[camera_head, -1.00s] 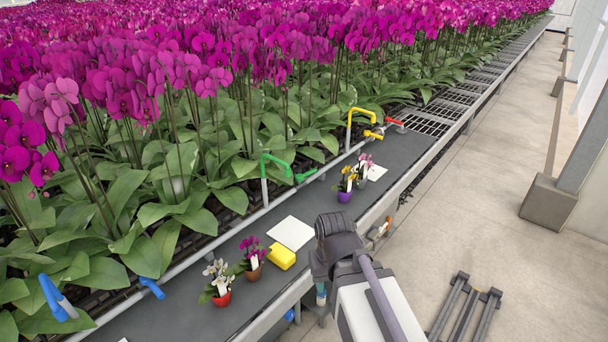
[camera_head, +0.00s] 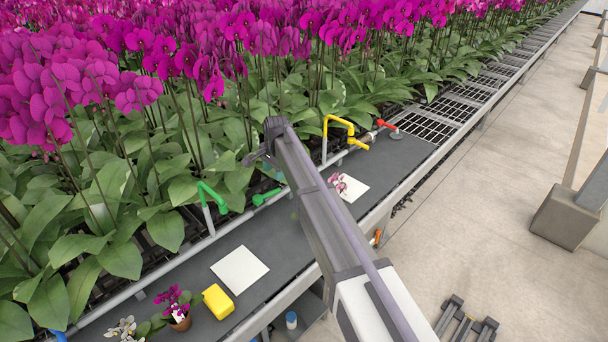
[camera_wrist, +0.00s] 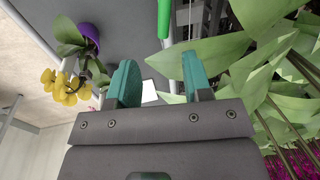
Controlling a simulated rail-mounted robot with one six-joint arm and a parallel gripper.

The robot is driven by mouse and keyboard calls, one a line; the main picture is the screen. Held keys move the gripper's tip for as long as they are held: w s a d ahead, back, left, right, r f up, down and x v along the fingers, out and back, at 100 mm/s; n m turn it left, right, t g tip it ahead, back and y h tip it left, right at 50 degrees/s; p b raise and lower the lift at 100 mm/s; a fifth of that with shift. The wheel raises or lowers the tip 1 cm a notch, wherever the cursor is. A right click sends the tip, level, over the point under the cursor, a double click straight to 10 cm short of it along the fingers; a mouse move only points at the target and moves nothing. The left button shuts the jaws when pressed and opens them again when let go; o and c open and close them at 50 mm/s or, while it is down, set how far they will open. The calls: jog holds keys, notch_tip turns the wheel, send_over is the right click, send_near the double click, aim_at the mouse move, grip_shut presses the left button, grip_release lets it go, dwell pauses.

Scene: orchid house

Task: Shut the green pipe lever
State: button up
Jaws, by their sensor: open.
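The green pipe lever (camera_head: 268,196) sits on the pipe at the back edge of the bench, just right of the green bent spout (camera_head: 212,192). It lies low, its handle pointing right. My gripper (camera_head: 256,158) is beyond and above the lever in the head view, apart from it as far as I can tell. In the wrist view my gripper (camera_wrist: 160,84) has its two teal fingers spread with nothing between them. A bright green bar (camera_wrist: 164,18) shows beyond the fingers at the top; I cannot tell if it is the lever or the spout.
A yellow spout (camera_head: 338,121) and a red lever (camera_head: 387,125) stand farther right. Orchid leaves crowd behind the pipe. The bench holds a white card (camera_head: 240,269), a yellow block (camera_head: 218,301) and potted orchids. A purple pot (camera_wrist: 86,36) shows in the wrist view.

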aim_at(273, 191)
jog(key=f+m+b, duration=0.1)
jog(key=f+b, duration=0.2)
jog(key=w+a+f+b, duration=0.1)
jog(key=f+b, duration=0.3)
jog(key=w+f+m+b, duration=0.1)
jog(key=f+b, duration=0.2)
jog(key=b, duration=0.1)
jog(key=shift+a+f+m, duration=0.2)
jog(key=shift+f+m, duration=0.1)
jog(key=shift+f, duration=0.05)
jog(key=shift+r, duration=0.15)
grip_shut()
